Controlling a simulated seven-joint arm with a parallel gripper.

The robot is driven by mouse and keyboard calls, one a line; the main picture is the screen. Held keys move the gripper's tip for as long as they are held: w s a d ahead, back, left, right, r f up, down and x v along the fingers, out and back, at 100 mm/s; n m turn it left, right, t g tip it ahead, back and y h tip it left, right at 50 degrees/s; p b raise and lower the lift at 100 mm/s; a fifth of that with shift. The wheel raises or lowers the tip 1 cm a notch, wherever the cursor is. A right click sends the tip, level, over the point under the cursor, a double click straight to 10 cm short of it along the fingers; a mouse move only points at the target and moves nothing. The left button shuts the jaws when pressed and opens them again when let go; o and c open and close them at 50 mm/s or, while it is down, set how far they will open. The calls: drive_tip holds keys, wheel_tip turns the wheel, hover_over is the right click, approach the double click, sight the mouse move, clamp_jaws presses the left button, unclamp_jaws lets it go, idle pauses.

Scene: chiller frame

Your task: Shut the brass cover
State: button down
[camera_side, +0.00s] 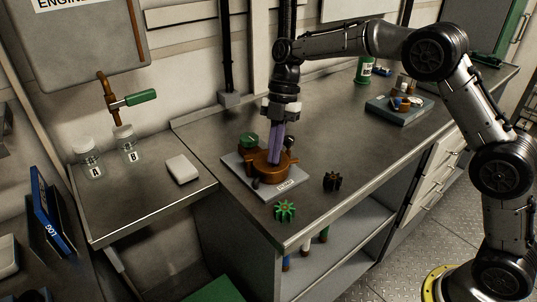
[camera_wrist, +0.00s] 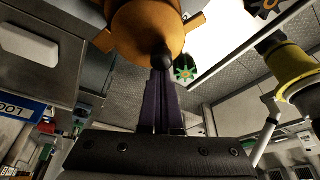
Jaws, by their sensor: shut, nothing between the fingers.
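The brass cover (camera_side: 268,168) is a round orange-brown piece on a pale base plate (camera_side: 287,186) on the bench. In the wrist view the brass piece (camera_wrist: 140,28) fills the top, with a dark rounded knob (camera_wrist: 162,58) at its lower edge. My gripper (camera_side: 275,160) points down over the brass piece, its purple fingers together and empty. In the wrist view my fingertips (camera_wrist: 161,74) are right by the dark knob; I cannot tell whether they touch. The fingers hide part of the brass piece in the side view, and how far the cover is closed is unclear.
A green round part (camera_side: 249,140) stands at the back of the plate. A green gear (camera_side: 285,211) and a black gear (camera_side: 332,181) lie near the bench's front edge. A grey tray (camera_side: 399,108) with small parts is farther right. Bench between is clear.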

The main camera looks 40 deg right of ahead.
drive_tip(key=shift+w+d+n+g, duration=0.3)
drive_tip(key=shift+d+n, duration=0.35)
drive_tip(key=shift+n, duration=0.45)
drive_tip(key=shift+w+d, duration=0.2)
drive_tip(key=shift+d, duration=0.15)
drive_tip(key=shift+w+d, duration=0.1)
